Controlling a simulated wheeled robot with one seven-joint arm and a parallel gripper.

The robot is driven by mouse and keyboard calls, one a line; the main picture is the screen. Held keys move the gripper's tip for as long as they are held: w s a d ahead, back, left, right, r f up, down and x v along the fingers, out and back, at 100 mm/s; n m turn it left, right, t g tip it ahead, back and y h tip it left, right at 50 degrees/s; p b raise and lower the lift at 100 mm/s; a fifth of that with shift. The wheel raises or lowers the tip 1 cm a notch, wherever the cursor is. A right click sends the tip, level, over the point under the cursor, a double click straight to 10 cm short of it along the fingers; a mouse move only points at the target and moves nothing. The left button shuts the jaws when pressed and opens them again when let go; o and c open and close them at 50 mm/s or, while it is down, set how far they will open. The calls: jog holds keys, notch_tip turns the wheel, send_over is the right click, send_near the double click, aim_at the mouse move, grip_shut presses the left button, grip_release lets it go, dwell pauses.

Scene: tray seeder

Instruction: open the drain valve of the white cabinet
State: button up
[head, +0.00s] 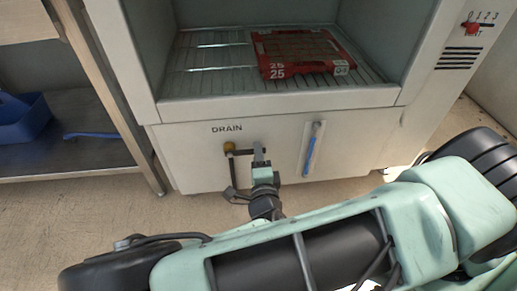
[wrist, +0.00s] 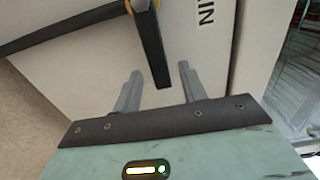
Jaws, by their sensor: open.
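The white cabinet (head: 190,155) has a drain valve (head: 229,147) on its lower front, below the DRAIN lettering. The valve has a brass-coloured body and a dark lever (head: 243,152) that points right, roughly level. A dark pipe runs down from the valve. My gripper (head: 259,152) is at the lever's right end. In the wrist view the lever (wrist: 151,48) reaches between the two open fingers of my gripper (wrist: 159,72), with a gap visible on each side. The brass part is cut by the top edge there.
A sight tube with blue liquid (head: 312,148) is on the cabinet front, right of my gripper. A red tray (head: 262,62) lies on the wire shelf inside the cabinet. A metal bench (head: 90,160) with a blue bin (head: 22,122) stands at the left.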

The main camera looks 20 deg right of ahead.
jog(key=shift+w+d, duration=0.15)
jog(key=shift+w, duration=0.25)
grip_shut()
